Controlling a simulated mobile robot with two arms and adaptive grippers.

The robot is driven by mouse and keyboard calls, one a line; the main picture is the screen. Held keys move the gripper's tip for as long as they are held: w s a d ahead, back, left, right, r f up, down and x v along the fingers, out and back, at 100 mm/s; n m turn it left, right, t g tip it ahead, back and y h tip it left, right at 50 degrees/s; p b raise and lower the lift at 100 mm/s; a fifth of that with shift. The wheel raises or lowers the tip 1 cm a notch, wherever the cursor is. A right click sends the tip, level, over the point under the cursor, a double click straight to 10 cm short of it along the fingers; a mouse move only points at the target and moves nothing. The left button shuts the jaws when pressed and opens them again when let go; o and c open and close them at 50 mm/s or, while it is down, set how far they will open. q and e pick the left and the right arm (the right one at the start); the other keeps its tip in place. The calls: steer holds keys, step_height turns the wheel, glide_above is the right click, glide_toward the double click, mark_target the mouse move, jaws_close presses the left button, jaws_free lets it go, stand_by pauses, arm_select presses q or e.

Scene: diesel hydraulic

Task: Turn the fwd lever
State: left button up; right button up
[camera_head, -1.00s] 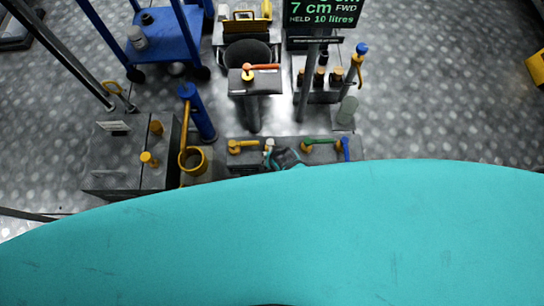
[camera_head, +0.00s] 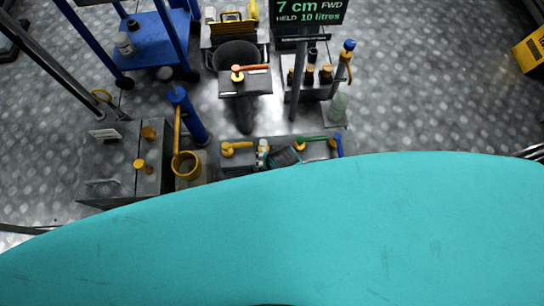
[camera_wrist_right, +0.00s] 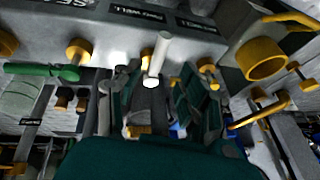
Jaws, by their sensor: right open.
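A dark console (camera_head: 215,160) carries a yellow-handled lever (camera_head: 238,148), a short white lever (camera_head: 263,146), a green lever (camera_head: 312,139) and a blue lever (camera_head: 338,146). I cannot read which one is labelled fwd. My right gripper (camera_head: 274,157) is at the console beside the white lever. In the right wrist view the gripper (camera_wrist_right: 155,105) is open, its dark fingers spread, with the white lever (camera_wrist_right: 158,58) showing between them. I cannot tell whether they touch it. The green lever (camera_wrist_right: 42,70) is to the left there. My left gripper is not in view.
An orange-handled lever (camera_head: 250,69) stands on a pedestal behind the console. A sign (camera_head: 308,12) reads 7 cm FWD, held 10 litres. A blue pump (camera_head: 188,115) and yellow cup (camera_head: 187,165) stand left, and a blue cart (camera_head: 155,40) stands farther back. Open floor lies right.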

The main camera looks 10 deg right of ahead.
steer(key=v, duration=0.6)
stand_by(0.5)
steer(key=s+d+f+n+g+h+p, duration=0.1)
steer(key=s+d+f+n+g, duration=0.3)
steer(key=s+d+f, duration=1.1)
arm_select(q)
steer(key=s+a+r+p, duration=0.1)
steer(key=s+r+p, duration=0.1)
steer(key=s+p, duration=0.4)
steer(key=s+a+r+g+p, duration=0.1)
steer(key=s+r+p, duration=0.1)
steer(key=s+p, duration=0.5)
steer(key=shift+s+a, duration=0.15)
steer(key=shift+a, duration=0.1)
arm_select(e)
steer(key=s+r, duration=0.5)
steer(key=s, duration=0.8)
steer(key=shift+s+d+n, duration=0.25)
steer(key=shift+s+n, duration=0.15)
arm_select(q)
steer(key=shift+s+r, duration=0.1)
